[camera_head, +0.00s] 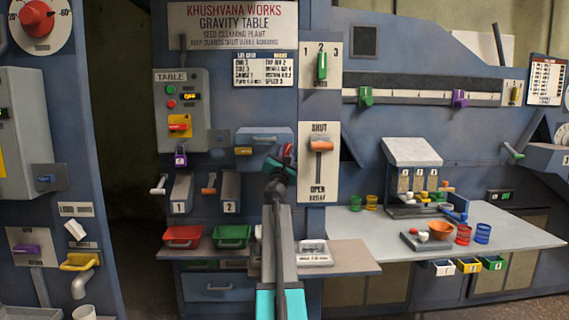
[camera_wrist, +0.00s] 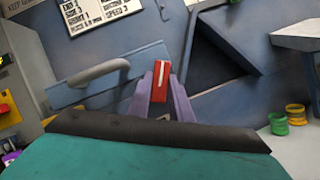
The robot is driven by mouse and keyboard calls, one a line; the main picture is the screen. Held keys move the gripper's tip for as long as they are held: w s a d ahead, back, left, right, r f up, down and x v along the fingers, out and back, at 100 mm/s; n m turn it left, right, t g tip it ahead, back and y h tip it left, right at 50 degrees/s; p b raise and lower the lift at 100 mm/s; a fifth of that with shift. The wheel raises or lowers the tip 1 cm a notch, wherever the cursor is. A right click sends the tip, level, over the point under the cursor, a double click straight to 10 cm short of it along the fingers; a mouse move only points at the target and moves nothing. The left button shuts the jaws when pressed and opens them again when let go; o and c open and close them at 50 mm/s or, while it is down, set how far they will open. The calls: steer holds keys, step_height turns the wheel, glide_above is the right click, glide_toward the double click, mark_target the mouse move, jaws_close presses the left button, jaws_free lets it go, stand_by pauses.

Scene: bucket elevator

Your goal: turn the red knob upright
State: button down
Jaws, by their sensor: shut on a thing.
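The red knob (camera_wrist: 161,77) is a small red block with a white line along its face. In the wrist view it sits between the two purple fingers of my gripper (camera_wrist: 161,90), which are shut on it. The white line runs nearly straight up the wrist picture, while the panel behind looks tilted. In the head view the knob (camera_head: 288,150) is a small red patch just past my gripper (camera_head: 285,161), beside the hatch with a grey handle; my arm and gripper hide most of it, so I cannot tell its exact angle there.
The grey hatch handle (camera_wrist: 100,73) is close to the left of my gripper. Red (camera_head: 183,237) and green (camera_head: 232,237) bins sit on the shelf below. A table (camera_head: 350,222) with cups and a bowl is at right.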

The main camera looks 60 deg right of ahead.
steer(key=shift+s+d+f+n+t+b, duration=0.1)
steer(key=shift+n+t+b, duration=0.25)
steer(key=shift+n+b, duration=0.55)
steer(key=shift+s+d+f+n+t+b, duration=0.1)
steer(key=shift+n+t+b, duration=0.4)
steer(key=shift+b, duration=0.55)
steer(key=shift+r+n+t+y+b, duration=0.1)
steer(key=shift+n+t+y+b, duration=0.2)
steer(key=shift+n+b, duration=0.35)
steer(key=c, duration=1.6)
jaws_free()
steer(key=shift+w, duration=0.1)
steer(key=shift+a, duration=0.2)
